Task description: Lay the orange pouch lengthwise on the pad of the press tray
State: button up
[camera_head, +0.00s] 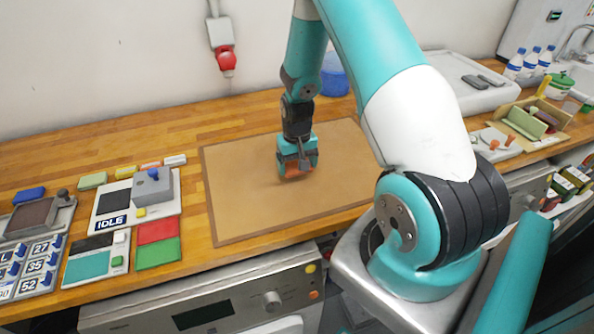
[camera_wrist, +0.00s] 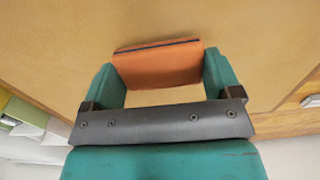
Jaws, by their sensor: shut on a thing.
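The orange pouch (camera_wrist: 158,65), with a dark strip along its far edge, sits between the two green fingers of my gripper (camera_wrist: 160,82) in the wrist view. My gripper (camera_head: 297,166) is shut on it. In the head view only a small part of the pouch (camera_head: 296,172) shows, low over the tan mat; I cannot tell whether it touches. At the far left is a grey tray with a dark brown pad (camera_head: 35,216) and a knobbed lever, apparently the press tray. The pad looks empty. My gripper is well to its right.
The tan mat (camera_head: 235,205) is otherwise clear. Between mat and left tray stand an IDLE-labelled panel (camera_head: 111,222) with a grey block (camera_head: 152,188), red and green squares (camera_head: 158,245), and small coloured blocks. Numbered tiles (camera_head: 35,266) lie front left. A blue container (camera_head: 335,82) stands behind.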

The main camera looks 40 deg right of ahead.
aim_at(297, 181)
jog(key=shift+f+p, duration=0.4)
jog(key=shift+f, duration=1.55)
jog(key=shift+f, duration=0.2)
jog(key=o, duration=0.8)
jog(key=shift+r, duration=0.15)
